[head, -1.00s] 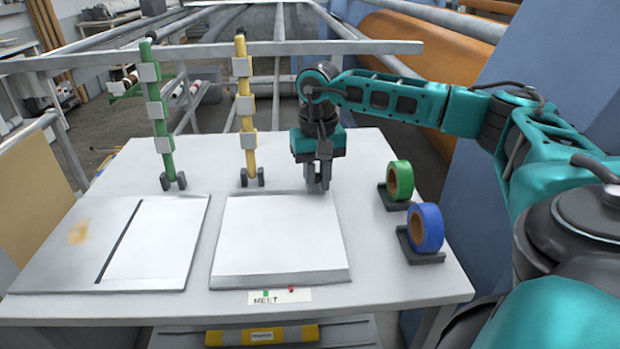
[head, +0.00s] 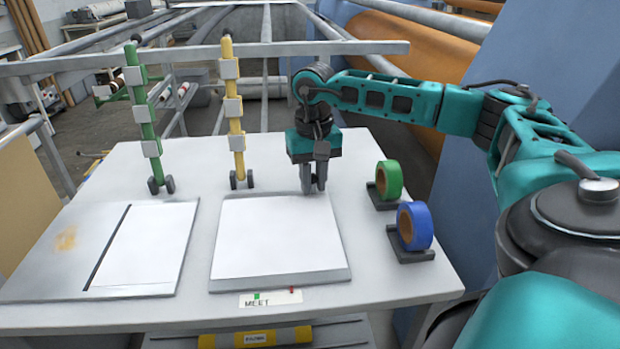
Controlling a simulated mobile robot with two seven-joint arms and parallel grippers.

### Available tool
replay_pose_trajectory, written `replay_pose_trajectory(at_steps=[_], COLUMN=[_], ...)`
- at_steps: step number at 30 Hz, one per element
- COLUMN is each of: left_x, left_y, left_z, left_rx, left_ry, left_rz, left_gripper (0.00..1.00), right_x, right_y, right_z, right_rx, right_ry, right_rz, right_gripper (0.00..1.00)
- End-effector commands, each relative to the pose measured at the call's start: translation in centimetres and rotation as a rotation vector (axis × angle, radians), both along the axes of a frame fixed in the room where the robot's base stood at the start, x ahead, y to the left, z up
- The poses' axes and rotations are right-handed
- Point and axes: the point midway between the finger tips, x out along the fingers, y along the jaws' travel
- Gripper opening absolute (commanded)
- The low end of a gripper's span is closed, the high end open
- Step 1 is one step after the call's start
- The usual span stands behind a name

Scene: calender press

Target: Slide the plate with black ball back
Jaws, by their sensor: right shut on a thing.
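Two plates lie side by side on the grey table. The left plate (head: 60,262) has a brown stain, a dark line and a white right part. The right plate (head: 275,240) is white on top with a grey front edge. I cannot make out a black ball on either plate. My right gripper (head: 313,190) points down at the back edge of the right plate, right of its middle. Its fingers are close together and shut at that edge. What lies between them is mostly hidden. My left gripper is out of view.
Green tape (head: 389,180) and blue tape (head: 414,226) stand in holders on the right. A MEET label (head: 270,299) lies at the front.

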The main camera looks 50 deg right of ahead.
Motion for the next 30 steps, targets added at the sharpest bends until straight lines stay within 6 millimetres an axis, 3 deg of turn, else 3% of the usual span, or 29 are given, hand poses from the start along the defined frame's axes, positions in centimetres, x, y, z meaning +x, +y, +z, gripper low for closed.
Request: replay_pose_trajectory(at_steps=[8, 9, 18, 26, 30], left_x=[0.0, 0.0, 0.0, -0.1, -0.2], left_y=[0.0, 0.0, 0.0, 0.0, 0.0], left_z=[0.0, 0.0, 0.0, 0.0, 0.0], left_rx=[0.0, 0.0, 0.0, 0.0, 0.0], left_ry=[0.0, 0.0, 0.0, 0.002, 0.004], left_rz=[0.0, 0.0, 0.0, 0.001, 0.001], left_gripper=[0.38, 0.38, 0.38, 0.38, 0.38], right_x=[-0.1, -0.1, 0.0, 0.0, 0.1], right_y=[-0.2, -0.2, -0.1, -0.1, -0.1], right_z=[0.0, 0.0, 0.0, 0.2, 1.7], right_rx=[-0.004, -0.004, -0.003, -0.002, -0.001], right_ry=[0.002, 0.002, 0.001, 0.001, -0.003], right_rz=[-0.002, -0.002, -0.001, 0.0, 0.0], right_gripper=[0.0, 0.25, 0.52, 0.52, 0.52])
